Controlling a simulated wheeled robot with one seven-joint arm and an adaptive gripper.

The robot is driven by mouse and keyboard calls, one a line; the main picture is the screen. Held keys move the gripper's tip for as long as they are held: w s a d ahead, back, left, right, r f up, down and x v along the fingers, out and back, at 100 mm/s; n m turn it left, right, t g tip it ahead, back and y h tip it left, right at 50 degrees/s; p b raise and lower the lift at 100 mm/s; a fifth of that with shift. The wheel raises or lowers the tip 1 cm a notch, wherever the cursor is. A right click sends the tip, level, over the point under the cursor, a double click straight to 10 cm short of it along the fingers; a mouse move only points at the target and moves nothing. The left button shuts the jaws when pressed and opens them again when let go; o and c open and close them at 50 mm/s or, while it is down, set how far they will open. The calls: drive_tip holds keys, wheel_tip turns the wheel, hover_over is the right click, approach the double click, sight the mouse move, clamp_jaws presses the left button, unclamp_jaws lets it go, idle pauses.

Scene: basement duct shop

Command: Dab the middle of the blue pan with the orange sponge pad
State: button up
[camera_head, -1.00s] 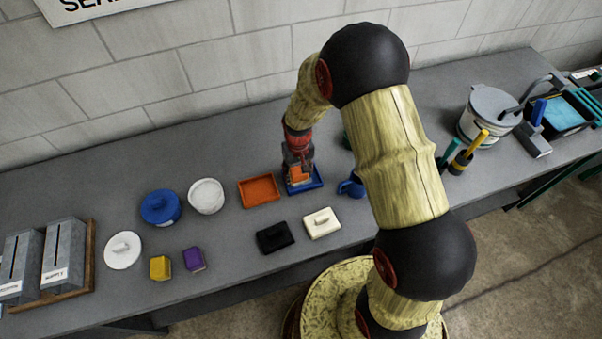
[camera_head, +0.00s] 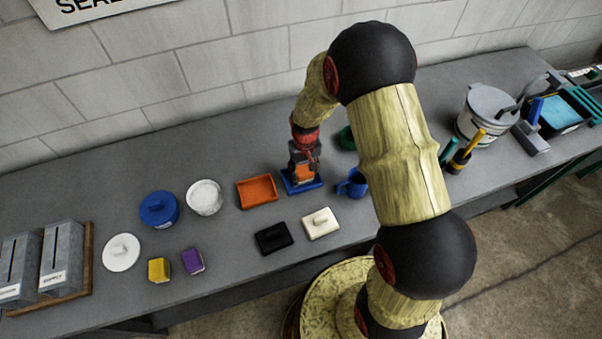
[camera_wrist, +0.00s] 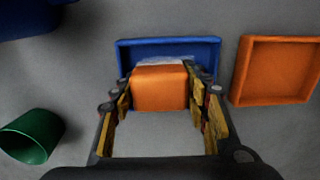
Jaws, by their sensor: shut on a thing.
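My gripper (camera_wrist: 160,95) is shut on the orange sponge pad (camera_wrist: 160,88), a block held between its two fingers. In the head view the pad (camera_head: 305,173) shows between the fingers, over the blue pan (camera_head: 289,186). The blue pan is a shallow square tray; its far rim (camera_wrist: 168,43) shows beyond the pad in the wrist view. A pale whitish patch (camera_wrist: 165,60) shows in the pan just past the pad. The pad hides the pan's near part. I cannot tell whether the pad touches the pan floor.
An orange tray (camera_head: 257,190) lies left of the pan. A blue mug (camera_head: 353,184) stands close on the right, a green cup (camera_head: 347,138) behind. Black (camera_head: 273,238) and white (camera_head: 321,223) handled blocks lie in front. Blue (camera_head: 158,209) and white (camera_head: 204,197) round containers stand farther left.

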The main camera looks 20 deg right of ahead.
drive_tip(key=shift+a, duration=1.55)
drive_tip(key=shift+d, duration=0.15)
drive_tip(key=shift+d, duration=1.45)
drive_tip(key=shift+a+f, duration=0.1)
drive_tip(key=shift+a, duration=1.5)
drive_tip(key=shift+d, duration=0.8)
